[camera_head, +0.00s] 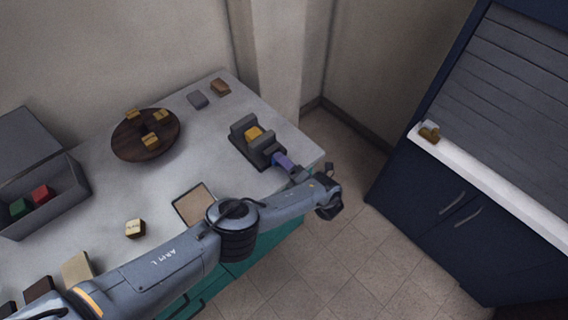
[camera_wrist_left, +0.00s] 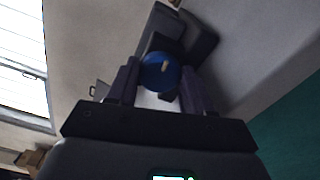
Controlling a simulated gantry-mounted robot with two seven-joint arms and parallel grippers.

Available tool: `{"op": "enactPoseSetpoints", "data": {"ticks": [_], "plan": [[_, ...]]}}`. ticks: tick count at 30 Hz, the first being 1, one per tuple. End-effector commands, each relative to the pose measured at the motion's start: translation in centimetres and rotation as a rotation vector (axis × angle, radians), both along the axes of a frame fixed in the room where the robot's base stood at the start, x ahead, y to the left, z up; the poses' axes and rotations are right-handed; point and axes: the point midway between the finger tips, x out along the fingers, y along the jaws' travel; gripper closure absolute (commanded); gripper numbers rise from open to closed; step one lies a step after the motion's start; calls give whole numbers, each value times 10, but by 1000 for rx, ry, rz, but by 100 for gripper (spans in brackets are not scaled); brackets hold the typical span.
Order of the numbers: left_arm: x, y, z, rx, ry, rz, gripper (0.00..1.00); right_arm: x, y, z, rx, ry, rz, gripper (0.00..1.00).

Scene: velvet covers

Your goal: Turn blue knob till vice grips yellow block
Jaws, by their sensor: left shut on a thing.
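The dark grey vice (camera_head: 262,152) stands near the right end of the grey table. The yellow block (camera_head: 253,133) sits between its jaws; whether both jaws touch it I cannot tell. The blue knob (camera_head: 283,161) is on the vice's side facing the table's right edge. My left gripper (camera_head: 292,170) is shut on the knob. In the left wrist view the round blue knob (camera_wrist_left: 160,72) shows between the two fingers of my left gripper (camera_wrist_left: 158,88), with a pale mark on its face. My right gripper is not in view.
A round wooden board (camera_head: 128,148) with several small blocks, a grey open box (camera_head: 60,215) with red and green blocks, and a tan-topped square tray (camera_head: 190,198) are on the table. A dark blue cabinet (camera_head: 420,190) stands to the right across clear floor.

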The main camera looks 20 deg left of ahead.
Motion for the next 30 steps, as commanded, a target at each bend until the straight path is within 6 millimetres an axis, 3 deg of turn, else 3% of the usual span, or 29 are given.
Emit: {"op": "enactPoseSetpoints", "data": {"ticks": [19,20,21,24,30], "plan": [[0,-1,0,20,44,-1,80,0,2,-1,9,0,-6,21],[0,-1,0,20,43,-1,45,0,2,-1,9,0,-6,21],[0,-1,0,20,43,-1,39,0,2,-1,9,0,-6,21],[0,-1,0,20,43,-1,24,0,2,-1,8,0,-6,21],[0,0,0,20,43,-1,24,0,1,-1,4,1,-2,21]]}}
